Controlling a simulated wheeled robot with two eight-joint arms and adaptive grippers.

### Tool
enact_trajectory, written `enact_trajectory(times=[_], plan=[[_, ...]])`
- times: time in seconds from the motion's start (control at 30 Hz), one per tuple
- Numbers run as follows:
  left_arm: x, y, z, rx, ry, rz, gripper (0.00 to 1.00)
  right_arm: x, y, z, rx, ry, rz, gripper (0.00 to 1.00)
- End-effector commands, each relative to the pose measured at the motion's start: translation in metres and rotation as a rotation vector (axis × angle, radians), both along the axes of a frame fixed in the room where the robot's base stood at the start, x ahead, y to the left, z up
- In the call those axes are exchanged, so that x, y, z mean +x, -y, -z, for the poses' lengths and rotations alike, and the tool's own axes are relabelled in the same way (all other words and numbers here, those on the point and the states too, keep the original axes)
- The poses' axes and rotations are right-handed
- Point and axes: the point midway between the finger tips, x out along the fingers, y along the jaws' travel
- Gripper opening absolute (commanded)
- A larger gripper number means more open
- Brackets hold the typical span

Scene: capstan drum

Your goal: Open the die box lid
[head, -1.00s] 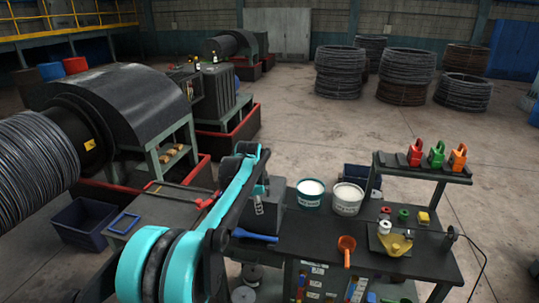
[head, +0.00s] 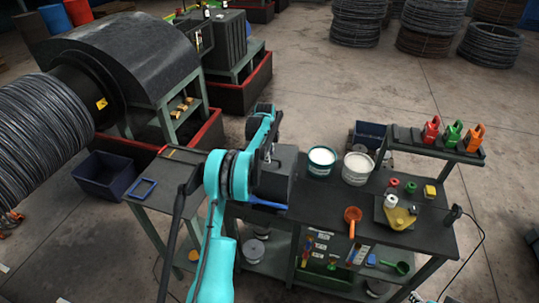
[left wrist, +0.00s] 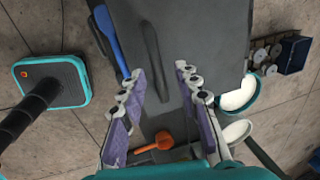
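The die box (head: 284,178) is a dark grey box on the left part of the workbench, partly hidden by my left arm in the head view. In the left wrist view its flat grey lid (left wrist: 205,35) lies below the gripper and looks closed, with a dark bar handle (left wrist: 151,50) on top. My left gripper (left wrist: 158,82) is open and empty, its purple-padded fingers spread to either side of the handle's near end. Whether the fingers touch the lid cannot be told. In the head view the left gripper (head: 267,156) is small and partly hidden. My right gripper is not in view.
A blue-handled tool (left wrist: 110,38) lies left of the box in the wrist view. Two white-filled tubs (head: 321,160) stand right of the box. An orange scoop (head: 352,214) lies nearer the bench front.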

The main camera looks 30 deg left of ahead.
Motion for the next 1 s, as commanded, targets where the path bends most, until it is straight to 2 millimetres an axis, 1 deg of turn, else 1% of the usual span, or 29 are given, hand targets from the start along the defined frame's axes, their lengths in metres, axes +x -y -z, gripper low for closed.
enact_trajectory(times=[0.13, 0.37, 0.5, 0.77, 1.0], plan=[[0.002, 0.0, 0.008, 0.0, 0.0, 0.0, 0.32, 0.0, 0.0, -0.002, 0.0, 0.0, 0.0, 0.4], [0.002, 0.0, 0.009, 0.0, 0.0, 0.0, 0.32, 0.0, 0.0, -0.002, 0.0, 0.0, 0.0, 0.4], [0.002, 0.0, 0.009, 0.0, 0.0, 0.0, 0.0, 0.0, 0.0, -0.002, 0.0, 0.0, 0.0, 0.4], [0.002, 0.0, 0.008, 0.0, -0.002, 0.0, 0.0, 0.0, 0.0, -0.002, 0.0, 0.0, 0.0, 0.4], [-0.002, 0.001, -0.002, -0.015, -0.057, 0.0, 0.0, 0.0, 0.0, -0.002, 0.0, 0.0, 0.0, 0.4]])
